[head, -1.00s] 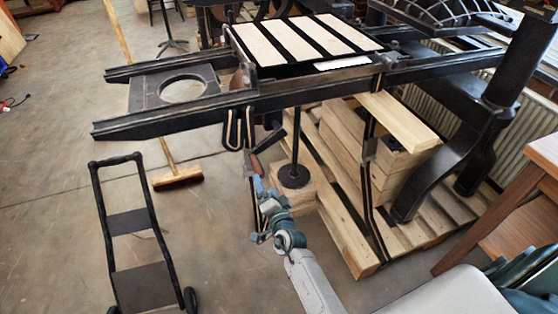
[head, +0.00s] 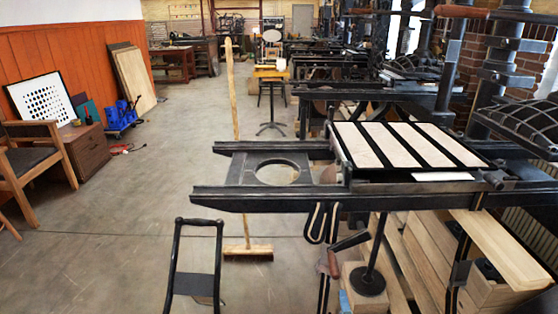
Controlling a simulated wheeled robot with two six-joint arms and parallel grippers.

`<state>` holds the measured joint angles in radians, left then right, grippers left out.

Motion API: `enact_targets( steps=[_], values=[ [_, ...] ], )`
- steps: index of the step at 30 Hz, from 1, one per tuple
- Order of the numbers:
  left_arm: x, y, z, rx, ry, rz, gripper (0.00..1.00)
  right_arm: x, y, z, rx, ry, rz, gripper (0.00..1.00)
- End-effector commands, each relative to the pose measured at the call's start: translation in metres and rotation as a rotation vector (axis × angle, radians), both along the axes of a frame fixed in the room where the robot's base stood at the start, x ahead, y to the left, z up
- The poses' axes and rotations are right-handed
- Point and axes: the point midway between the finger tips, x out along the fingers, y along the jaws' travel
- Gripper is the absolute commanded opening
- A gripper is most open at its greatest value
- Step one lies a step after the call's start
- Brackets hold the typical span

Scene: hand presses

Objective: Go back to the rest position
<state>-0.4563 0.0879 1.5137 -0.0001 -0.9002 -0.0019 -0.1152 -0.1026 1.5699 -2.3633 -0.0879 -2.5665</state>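The black hand press has a flat bed (head: 400,145) with pale strips and dark gaps. Its two long rails (head: 260,198) reach out to the left in the head view, with a dark plate (head: 235,168) that has a round hole between them. A crank with a wooden handle (head: 333,262) hangs below the near rail. A small blue-grey bit at the bottom edge, just below the crank handle, may be the tip of my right gripper (head: 345,301). Too little of it shows to tell its state. My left gripper is not in view.
A black hand cart (head: 197,270) stands in front of the rails, with a broom (head: 248,250) behind it. A chair (head: 35,160) and cabinet (head: 85,160) stand at the left. The floor (head: 110,240) between is clear.

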Motion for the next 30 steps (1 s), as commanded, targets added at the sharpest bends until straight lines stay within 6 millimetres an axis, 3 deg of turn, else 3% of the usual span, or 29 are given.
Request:
enact_targets(
  steps=[8,13,17,22,23,27,30],
  values=[
    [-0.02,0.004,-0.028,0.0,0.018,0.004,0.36,-0.06,-0.038,-0.108,1.129,0.081,-0.309,0.82],
    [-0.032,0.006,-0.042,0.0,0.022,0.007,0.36,-0.115,-0.063,-0.178,1.781,0.024,-0.65,0.82],
    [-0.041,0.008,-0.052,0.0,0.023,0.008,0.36,-0.168,-0.079,-0.228,2.224,-0.126,-0.985,0.82],
    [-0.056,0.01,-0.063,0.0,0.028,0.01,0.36,-0.249,-0.095,-0.287,2.676,-0.534,-1.495,0.82],
    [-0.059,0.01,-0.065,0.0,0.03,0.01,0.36,-0.265,-0.097,-0.296,-2.591,0.606,1.507,0.82],
    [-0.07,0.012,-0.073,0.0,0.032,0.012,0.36,-0.338,-0.102,-0.33,-1.983,0.876,1.384,0.82],
    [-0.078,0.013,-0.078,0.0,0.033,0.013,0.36,-0.381,-0.102,-0.346,-1.632,1.029,1.278,0.82]
  ],
)
